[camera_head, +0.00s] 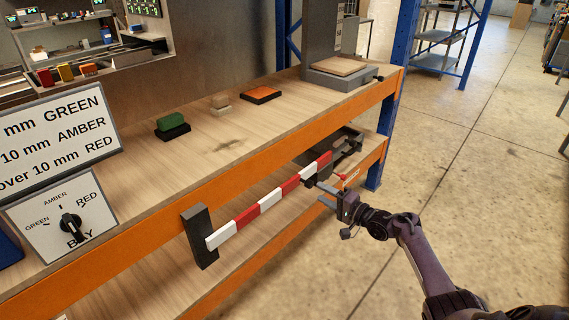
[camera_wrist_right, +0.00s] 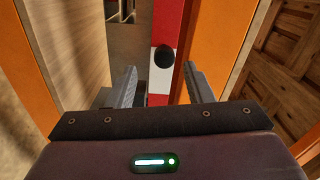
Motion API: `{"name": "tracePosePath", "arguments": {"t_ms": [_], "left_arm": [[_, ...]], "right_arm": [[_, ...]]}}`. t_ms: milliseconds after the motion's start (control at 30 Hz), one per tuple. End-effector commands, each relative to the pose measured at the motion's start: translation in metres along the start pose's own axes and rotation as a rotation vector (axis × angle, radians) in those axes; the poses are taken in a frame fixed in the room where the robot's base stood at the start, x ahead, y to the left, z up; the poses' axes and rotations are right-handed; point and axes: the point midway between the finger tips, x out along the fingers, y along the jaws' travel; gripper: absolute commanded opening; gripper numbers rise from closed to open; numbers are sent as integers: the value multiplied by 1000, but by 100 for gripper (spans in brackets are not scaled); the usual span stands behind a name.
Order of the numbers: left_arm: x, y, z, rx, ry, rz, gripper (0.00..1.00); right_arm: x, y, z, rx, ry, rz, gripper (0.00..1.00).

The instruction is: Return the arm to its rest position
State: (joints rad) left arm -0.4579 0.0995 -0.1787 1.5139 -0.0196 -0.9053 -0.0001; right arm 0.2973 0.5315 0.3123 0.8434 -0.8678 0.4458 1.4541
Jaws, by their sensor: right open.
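My right arm (camera_head: 428,255) reaches in from the lower right in the head view, in front of the bench. Its gripper (camera_head: 319,191) is open beside the far part of a red-and-white striped bar (camera_head: 270,200). In the right wrist view the two fingers of the gripper (camera_wrist_right: 161,88) stand apart with the bar (camera_wrist_right: 163,20) beyond and between them. A dark round knob (camera_wrist_right: 163,57) shows on the bar's white part. Whether a finger touches the bar I cannot tell. My left gripper is not in view.
The bar runs across the orange-edged bench front from a dark post (camera_head: 200,238). On the bench top are a green block (camera_head: 171,121), a beige block (camera_head: 220,101) and an orange pad (camera_head: 261,95). A selector dial (camera_head: 70,224) stands at left. The floor (camera_head: 480,170) at right is clear.

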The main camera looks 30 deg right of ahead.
Motion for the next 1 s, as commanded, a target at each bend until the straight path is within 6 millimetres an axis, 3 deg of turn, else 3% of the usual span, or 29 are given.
{"name": "tracePosePath", "arguments": {"t_ms": [167,267,333,533,700,800,1000], "left_arm": [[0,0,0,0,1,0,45],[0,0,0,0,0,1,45],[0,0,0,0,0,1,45],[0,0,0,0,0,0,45],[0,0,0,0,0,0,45],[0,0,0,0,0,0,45],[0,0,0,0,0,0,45]], "right_arm": [[0,2,2,-5,-1,7,47],[0,20,17,-53,-14,61,47],[-2,46,37,-129,-33,140,47],[-31,149,136,-484,-185,482,47],[-87,215,233,-766,-412,747,47],[-121,233,280,-878,-553,854,47],[-173,244,345,-987,-778,971,47]]}}
